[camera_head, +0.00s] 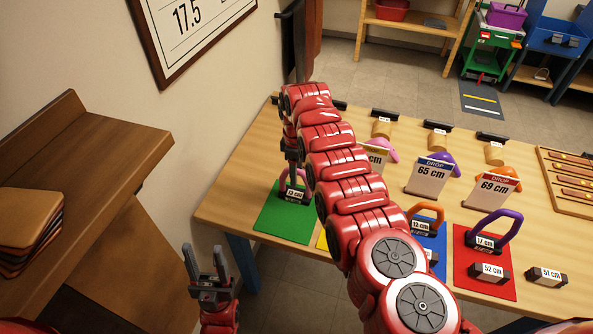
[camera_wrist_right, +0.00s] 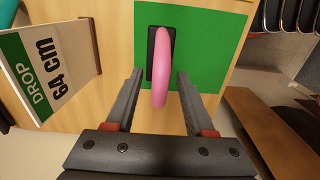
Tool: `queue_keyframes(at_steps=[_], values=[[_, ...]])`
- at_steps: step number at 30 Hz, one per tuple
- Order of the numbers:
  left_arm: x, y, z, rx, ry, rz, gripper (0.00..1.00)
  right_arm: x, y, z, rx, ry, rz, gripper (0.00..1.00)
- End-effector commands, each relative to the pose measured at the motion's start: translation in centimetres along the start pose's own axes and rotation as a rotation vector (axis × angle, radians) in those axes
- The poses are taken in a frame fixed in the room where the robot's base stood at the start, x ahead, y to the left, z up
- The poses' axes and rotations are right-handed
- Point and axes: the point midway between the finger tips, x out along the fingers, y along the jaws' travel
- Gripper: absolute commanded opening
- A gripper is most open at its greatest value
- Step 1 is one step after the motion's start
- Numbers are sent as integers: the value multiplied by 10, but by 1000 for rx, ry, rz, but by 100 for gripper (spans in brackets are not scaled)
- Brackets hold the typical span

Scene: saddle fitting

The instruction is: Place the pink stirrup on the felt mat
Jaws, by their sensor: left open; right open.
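The pink stirrup (camera_head: 283,181) stands upright on the green felt mat (camera_head: 270,214) at the left end of the table, its dark base carrying a "13 cm" label. My right gripper (camera_head: 291,163) is just above it, fingers pointing down. In the right wrist view the pink stirrup (camera_wrist_right: 160,80) shows between the two open fingers of my right gripper (camera_wrist_right: 158,76), with a gap on each side. Its dark base lies on the green mat (camera_wrist_right: 205,40). My left gripper (camera_head: 206,266) is open and empty, low beside the table's left end.
An orange stirrup (camera_head: 428,212) is on the blue mat and a purple one (camera_head: 509,218) on the red mat (camera_head: 512,285). Drop cards, including "65 cm" (camera_head: 430,178), stand behind. A wooden shelf (camera_head: 100,140) is at left. My right arm hides part of the yellow mat (camera_head: 322,241).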

Motion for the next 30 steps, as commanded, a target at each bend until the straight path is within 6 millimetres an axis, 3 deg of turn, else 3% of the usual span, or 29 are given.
queue_keyframes(at_steps=[11,14,21,28,30], values=[[2,0,0,0,0,0,50,-16,0,0,0,-1,-1,54],[2,0,0,0,0,0,50,-28,1,-1,-1,2,5,54],[-24,1,4,0,0,0,50,-73,1,0,0,1,3,54],[-22,1,4,0,0,0,50,-105,1,1,1,0,3,54],[-2,0,0,0,0,0,50,-121,0,1,1,-1,0,54]])
